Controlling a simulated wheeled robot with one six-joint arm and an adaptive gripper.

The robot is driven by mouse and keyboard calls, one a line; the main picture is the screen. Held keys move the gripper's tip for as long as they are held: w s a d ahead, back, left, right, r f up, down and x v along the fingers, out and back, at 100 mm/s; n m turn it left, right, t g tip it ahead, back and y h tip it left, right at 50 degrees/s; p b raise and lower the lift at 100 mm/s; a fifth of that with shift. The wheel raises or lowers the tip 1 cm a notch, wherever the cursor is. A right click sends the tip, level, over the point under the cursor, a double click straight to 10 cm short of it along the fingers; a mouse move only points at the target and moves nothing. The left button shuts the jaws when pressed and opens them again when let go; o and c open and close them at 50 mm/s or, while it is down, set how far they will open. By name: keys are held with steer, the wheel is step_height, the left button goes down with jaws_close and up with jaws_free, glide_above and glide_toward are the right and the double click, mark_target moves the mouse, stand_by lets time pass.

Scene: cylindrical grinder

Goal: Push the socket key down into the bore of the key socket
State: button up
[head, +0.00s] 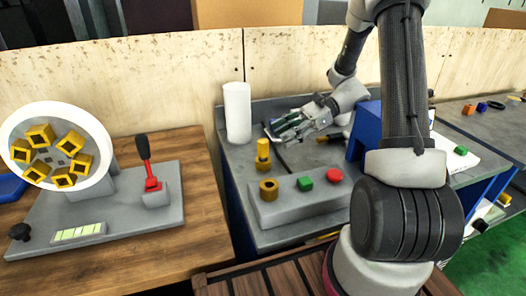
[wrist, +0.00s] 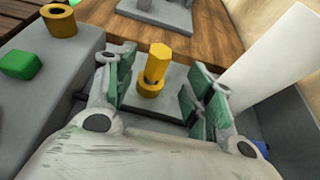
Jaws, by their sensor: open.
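A yellow six-sided key (head: 263,148) stands upright at the left of the grey bench. Its lower end meets a wider yellow collar (wrist: 151,89) on a grey plate; I cannot tell how deep it sits. The key also shows in the wrist view (wrist: 157,62). A second yellow ring (head: 268,188) with an open dark bore (wrist: 58,20) sits on the grey panel block. My gripper (head: 289,126) is open and empty, right of the key in the head view. In the wrist view the key shows in the gap between its fingers (wrist: 163,75), apart from both.
A white cylinder (head: 237,112) stands close behind the key. The panel block (head: 290,207) carries a green button (head: 305,183) and a red button (head: 333,176). A blue block (head: 364,132) stands to the right. A wooden table (head: 196,168) with a lever and dial stands left.

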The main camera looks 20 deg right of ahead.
mark_target(263, 144)
steer(key=x, duration=0.7)
steer(key=shift+a, duration=0.3)
steer(key=c, duration=1.2)
